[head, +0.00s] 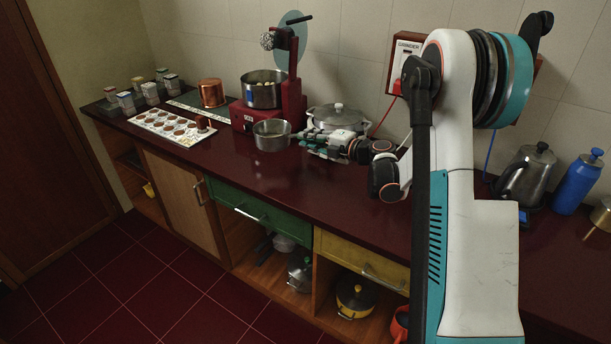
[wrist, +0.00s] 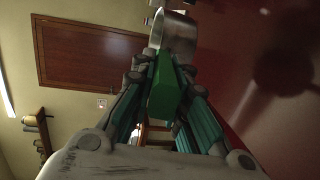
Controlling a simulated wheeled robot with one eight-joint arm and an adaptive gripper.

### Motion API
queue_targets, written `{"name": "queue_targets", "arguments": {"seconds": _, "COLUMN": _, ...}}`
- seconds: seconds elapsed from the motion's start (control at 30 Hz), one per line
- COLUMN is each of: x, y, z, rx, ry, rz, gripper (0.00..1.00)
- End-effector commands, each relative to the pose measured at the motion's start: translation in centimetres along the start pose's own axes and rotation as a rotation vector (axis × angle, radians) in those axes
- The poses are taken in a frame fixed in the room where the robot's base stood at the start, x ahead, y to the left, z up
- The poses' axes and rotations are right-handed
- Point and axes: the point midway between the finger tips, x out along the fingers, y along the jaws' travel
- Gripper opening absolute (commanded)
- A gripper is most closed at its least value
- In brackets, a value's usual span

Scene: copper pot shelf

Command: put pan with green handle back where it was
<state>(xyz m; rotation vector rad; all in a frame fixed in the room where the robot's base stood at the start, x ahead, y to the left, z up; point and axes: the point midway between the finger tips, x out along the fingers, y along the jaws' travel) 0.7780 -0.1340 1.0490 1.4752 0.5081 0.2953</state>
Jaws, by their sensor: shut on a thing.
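The pan (head: 272,136) is a small silver metal pan near the middle of the counter in the head view. It also shows at the top of the wrist view (wrist: 176,36). Its green handle (wrist: 167,90) runs between my fingers. My gripper (head: 308,139) is to the right of the pan and shut on this handle; its fingers lie on both sides of it in the wrist view (wrist: 168,95). The pan looks roughly level, with its opening up. The frames do not clearly show whether its bottom touches the counter.
A red machine (head: 298,98) with a steel pot (head: 263,94) stands behind the pan. A lidded pot (head: 339,118) is close behind my gripper. A copper pot (head: 212,93) and a tray of round items (head: 160,134) lie left. The counter front (head: 275,175) is clear.

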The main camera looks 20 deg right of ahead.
Motion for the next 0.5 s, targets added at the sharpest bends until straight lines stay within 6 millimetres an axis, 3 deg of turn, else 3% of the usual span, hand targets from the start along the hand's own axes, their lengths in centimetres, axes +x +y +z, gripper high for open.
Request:
{"name": "queue_targets", "arguments": {"seconds": 0.03, "x": 0.3, "y": -1.6, "z": 0.0, "rx": 0.001, "ry": 0.000, "rz": 0.001, "gripper": 0.00}}
{"name": "queue_targets", "arguments": {"seconds": 0.23, "x": 0.9, "y": -6.0, "z": -0.1, "rx": 0.001, "ry": 0.000, "rz": 0.001, "gripper": 0.00}}
{"name": "queue_targets", "arguments": {"seconds": 0.5, "x": 1.2, "y": -8.2, "z": -0.2, "rx": 0.001, "ry": 0.000, "rz": 0.001, "gripper": 0.00}}
